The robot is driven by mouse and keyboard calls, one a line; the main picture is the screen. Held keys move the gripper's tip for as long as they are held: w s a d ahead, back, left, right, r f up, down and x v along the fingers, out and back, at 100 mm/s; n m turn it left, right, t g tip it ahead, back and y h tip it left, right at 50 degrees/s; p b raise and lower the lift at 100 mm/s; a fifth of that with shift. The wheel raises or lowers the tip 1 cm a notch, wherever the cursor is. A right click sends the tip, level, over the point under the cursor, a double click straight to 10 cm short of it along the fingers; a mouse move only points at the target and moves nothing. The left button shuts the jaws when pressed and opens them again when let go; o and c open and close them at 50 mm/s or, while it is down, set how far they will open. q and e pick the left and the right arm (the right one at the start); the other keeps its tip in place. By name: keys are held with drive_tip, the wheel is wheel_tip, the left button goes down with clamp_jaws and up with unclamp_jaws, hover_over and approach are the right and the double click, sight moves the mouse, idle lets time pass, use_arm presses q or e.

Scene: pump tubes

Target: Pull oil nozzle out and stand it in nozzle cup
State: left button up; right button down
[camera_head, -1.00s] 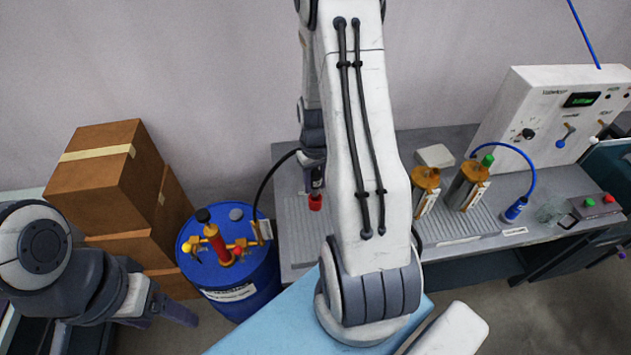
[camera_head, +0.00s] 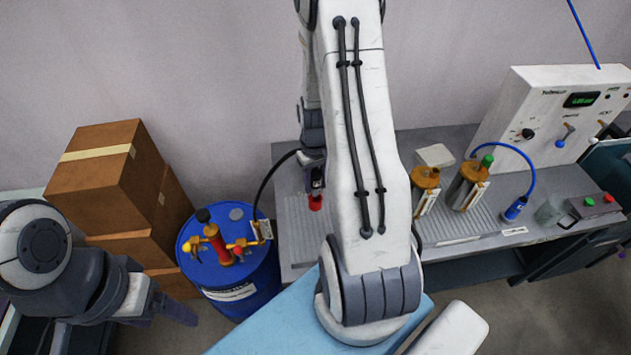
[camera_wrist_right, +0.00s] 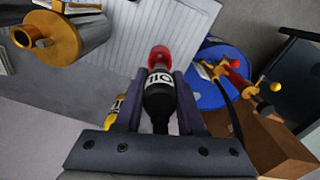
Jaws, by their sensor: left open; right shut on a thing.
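The black oil nozzle (camera_wrist_right: 159,100) with its "OIL" label is between the fingers of my right gripper (camera_wrist_right: 160,78), which is shut on it. A red piece (camera_wrist_right: 160,56) is at the nozzle's far end; I cannot tell whether it is the tip or a cup around it. In the head view, the right gripper (camera_head: 314,178) is partly hidden by my arm, with the red piece (camera_head: 315,202) below it over the grey bench. A black hose (camera_head: 267,180) runs from there to the blue drum (camera_head: 262,285). My left gripper (camera_head: 125,318) is open and empty at the lower left.
A red and yellow pump (camera_head: 218,243) stands on the drum. Brown boxes (camera_head: 105,180) are stacked at left. Two orange-capped cylinders (camera_head: 424,190), a blue nozzle (camera_head: 515,208) and a white control panel (camera_head: 545,115) are on the bench (camera_head: 440,145). The ribbed bench area (camera_head: 293,225) near the red piece looks clear.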

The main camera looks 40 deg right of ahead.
sight(315, 191)
drive_tip(key=shift+f+b, duration=1.45)
drive_tip(key=shift+f, duration=0.4)
drive_tip(key=shift+c, duration=2.2)
unclamp_jaws()
drive_tip(key=shift+r, duration=0.15)
wheel_tip(315, 191, up, 10)
drive_tip(key=shift+r+b, duration=0.15)
drive_tip(key=shift+b, duration=0.75)
